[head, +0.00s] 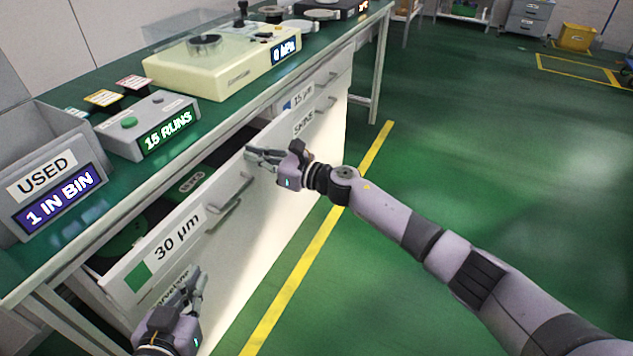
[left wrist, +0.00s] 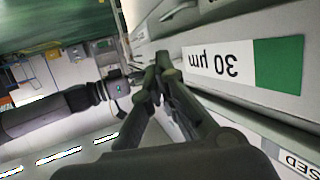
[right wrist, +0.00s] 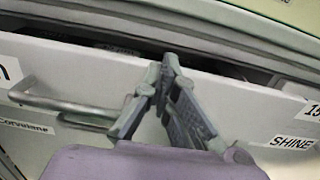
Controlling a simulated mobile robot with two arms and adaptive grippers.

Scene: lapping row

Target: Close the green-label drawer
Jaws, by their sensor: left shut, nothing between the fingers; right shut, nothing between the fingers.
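The green-label drawer (head: 205,220) is pulled out from the bench, with a dark gap behind its white front. Its "30 µm" label with a green square (head: 137,277) also shows upside down in the left wrist view (left wrist: 278,65). My left gripper (head: 194,280) is shut and empty, close by the labelled end of the front; contact is unclear. My right gripper (head: 249,154) is shut and empty at the front's far end, near its top edge. In the right wrist view its fingertips (right wrist: 170,60) overlap the front, right of a bar handle (right wrist: 65,105).
Green discs (head: 122,240) show inside the drawer. A "15 µm" drawer (head: 300,103) is beyond it. The bench top carries a used bin (head: 45,165), a counter box (head: 150,125) and a cream machine (head: 220,65).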

